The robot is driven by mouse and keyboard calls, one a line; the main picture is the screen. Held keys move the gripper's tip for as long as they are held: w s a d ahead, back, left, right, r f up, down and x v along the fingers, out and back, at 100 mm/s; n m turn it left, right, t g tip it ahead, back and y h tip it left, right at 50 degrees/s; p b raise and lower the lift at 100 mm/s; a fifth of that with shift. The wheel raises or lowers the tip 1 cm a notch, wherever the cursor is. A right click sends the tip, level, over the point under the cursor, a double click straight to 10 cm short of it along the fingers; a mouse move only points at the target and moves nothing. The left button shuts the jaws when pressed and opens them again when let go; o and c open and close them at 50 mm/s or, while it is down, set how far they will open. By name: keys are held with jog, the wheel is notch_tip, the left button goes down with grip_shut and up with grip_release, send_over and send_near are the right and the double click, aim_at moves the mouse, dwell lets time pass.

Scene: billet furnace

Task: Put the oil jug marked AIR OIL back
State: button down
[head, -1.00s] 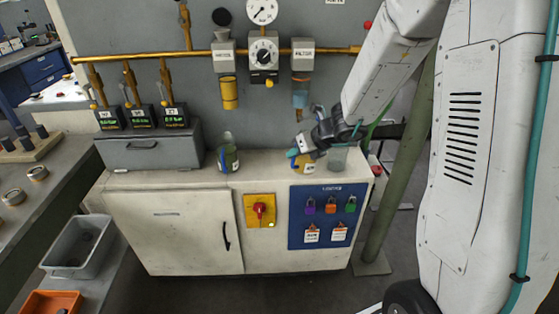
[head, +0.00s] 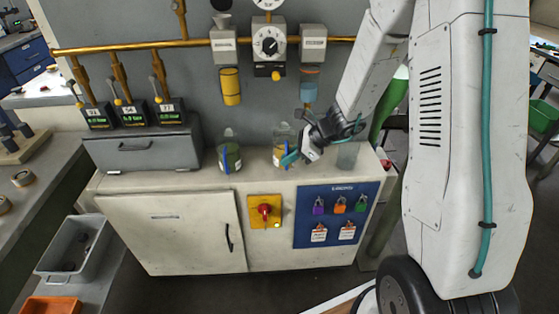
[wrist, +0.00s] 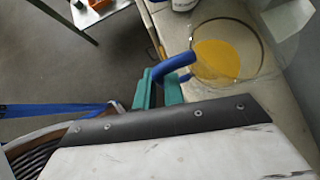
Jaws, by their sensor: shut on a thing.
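The jug looks roughly upright. I cannot tell whether its base touches the cabinet top, and no marking on it can be read. A second jug with a blue handle (head: 229,152) stands to its left.
The white cabinet (head: 170,228) carries a grey drawer box (head: 145,148) at left and a clear container (head: 347,155) at right. Brass pipes and hanging bowls (head: 231,86) are on the wall above. Cabinet top between the two jugs is clear.

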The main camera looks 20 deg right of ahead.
jog(key=shift+w+a+f, duration=0.3)
jog(key=shift+w+f, duration=0.65)
jog(key=shift+w+a+f, duration=0.3)
jog(key=shift+w+f, duration=0.6)
jog(key=shift+f, duration=0.05)
jog(key=c, duration=1.5)
grip_release()
jog(key=shift+f, duration=0.15)
